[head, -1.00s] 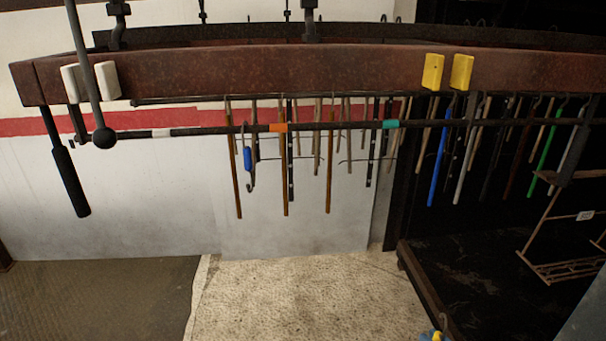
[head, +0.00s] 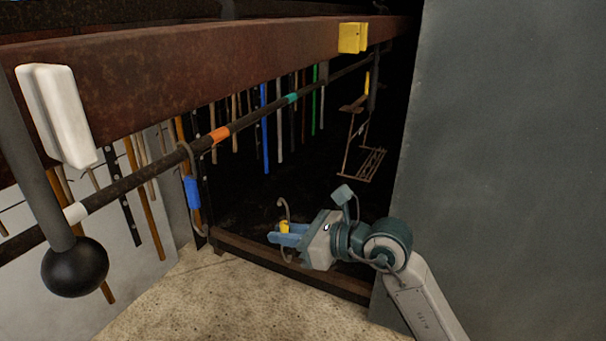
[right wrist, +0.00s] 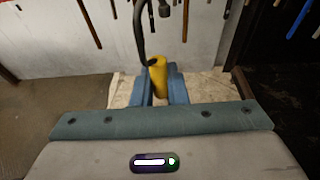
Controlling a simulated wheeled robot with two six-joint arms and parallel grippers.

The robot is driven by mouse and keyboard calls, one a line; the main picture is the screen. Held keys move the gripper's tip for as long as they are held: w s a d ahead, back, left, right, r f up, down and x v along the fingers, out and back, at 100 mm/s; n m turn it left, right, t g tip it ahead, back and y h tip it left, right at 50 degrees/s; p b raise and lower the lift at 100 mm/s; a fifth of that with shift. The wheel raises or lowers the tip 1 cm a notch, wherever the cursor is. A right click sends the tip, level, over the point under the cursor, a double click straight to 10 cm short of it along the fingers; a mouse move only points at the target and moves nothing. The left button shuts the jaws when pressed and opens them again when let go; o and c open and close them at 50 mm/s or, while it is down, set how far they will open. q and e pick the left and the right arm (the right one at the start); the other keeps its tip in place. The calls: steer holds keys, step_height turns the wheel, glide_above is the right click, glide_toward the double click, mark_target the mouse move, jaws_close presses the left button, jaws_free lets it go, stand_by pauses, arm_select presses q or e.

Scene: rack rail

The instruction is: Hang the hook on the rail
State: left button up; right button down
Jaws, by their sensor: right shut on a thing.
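The hook (head: 283,206) is a grey S-shaped wire with a yellow grip in its middle; the yellow grip (right wrist: 158,78) shows clearly in the right wrist view. My right gripper (head: 285,236) is shut on the yellow grip, and the hook stands roughly upright in it. The rail (head: 255,118) is a long dark rod with white, orange and teal bands, running under a rusty beam. In the head view the held hook is below the rail and apart from it. Another hook with a blue grip (head: 192,192) hangs on the rail, left of the orange band. My left gripper is not in view.
The rusty beam (head: 200,75) carries a white block (head: 58,115) and a yellow block (head: 352,38). Several rods hang behind the rail. A wire basket (head: 362,160) hangs at the far end. A grey panel (head: 500,150) fills the right.

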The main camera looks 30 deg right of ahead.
steer(key=s+d+r+n+g+y+b, duration=0.1)
steer(key=s+r, duration=0.3)
steer(key=r, duration=0.5)
steer(key=s+d+r+y+b, duration=0.1)
steer(key=s+r, duration=0.4)
steer(key=r, duration=0.4)
arm_select(q)
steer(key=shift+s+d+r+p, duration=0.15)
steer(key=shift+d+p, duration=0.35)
steer(key=shift+p, duration=0.7)
arm_select(e)
steer(key=w+a+f, duration=0.1)
steer(key=w, duration=0.6)
steer(key=w+a+f, duration=0.1)
steer(key=w+a, duration=0.1)
steer(key=w, duration=0.6)
steer(key=shift+a+f, duration=0.15)
steer(key=shift+a, duration=0.15)
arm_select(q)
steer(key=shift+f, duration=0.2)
arm_select(e)
steer(key=shift+f, duration=0.2)
